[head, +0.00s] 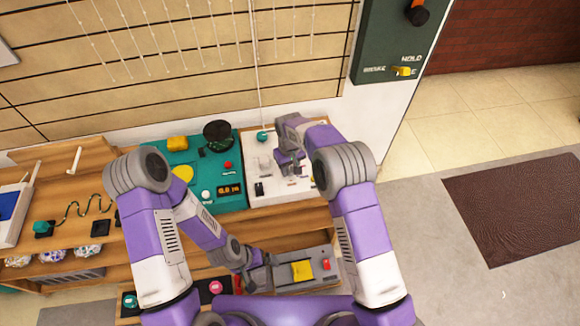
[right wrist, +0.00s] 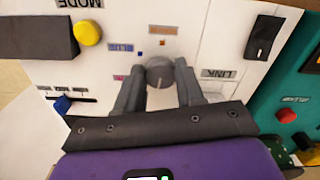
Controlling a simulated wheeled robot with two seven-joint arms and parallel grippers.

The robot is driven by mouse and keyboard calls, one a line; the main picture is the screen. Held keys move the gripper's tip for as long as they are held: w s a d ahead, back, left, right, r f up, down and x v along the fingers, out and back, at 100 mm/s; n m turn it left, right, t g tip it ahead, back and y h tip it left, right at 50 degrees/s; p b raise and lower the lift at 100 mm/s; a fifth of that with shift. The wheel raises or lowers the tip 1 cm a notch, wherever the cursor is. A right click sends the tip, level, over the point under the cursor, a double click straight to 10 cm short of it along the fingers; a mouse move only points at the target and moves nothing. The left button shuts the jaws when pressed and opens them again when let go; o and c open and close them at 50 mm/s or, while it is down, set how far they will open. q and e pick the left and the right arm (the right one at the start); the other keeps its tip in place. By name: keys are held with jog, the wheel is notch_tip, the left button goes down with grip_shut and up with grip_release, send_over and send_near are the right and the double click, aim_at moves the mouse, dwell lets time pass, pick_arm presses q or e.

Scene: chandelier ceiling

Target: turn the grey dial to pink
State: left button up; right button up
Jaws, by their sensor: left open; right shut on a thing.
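The grey dial (right wrist: 160,72) sits on a white panel (right wrist: 220,25) in the right wrist view. Small labels stand around it: an orange one (right wrist: 163,29) above, a blue one (right wrist: 121,47) at upper left and a pink one (right wrist: 120,77) at left. Which label the dial points to is hard to tell. My right gripper (right wrist: 160,80) is shut on the dial, one finger on each side. In the head view my right gripper (head: 290,165) is over the white panel and hides the dial. My left gripper (head: 258,277) is low, by the lower shelf, away from the dial.
The white panel also carries a yellow knob (right wrist: 88,33), a blue slider (right wrist: 63,104) and a black rocker switch (right wrist: 263,37). A teal panel (head: 232,150) with a number display stands beside it. A green box (head: 385,40) hangs on the wall at upper right.

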jog(key=m+p, duration=0.1)
jog(key=m, duration=0.4)
jog(key=shift+a, duration=0.1)
jog(key=m+p, duration=0.1)
jog(key=m, duration=0.4)
jog(key=shift+a+m, duration=0.15)
jog(key=shift+m, duration=0.25)
jog(key=m+p, duration=0.1)
jog(key=m, duration=0.4)
jog(key=shift+w+a, duration=0.1)
jog(key=m, duration=0.6)
jog(key=shift+w, duration=0.1)
jog(key=shift+m+p, duration=0.3)
jog(key=o, duration=1)
jog(key=shift+o, duration=0.2)
jog(key=shift+r, duration=0.15)
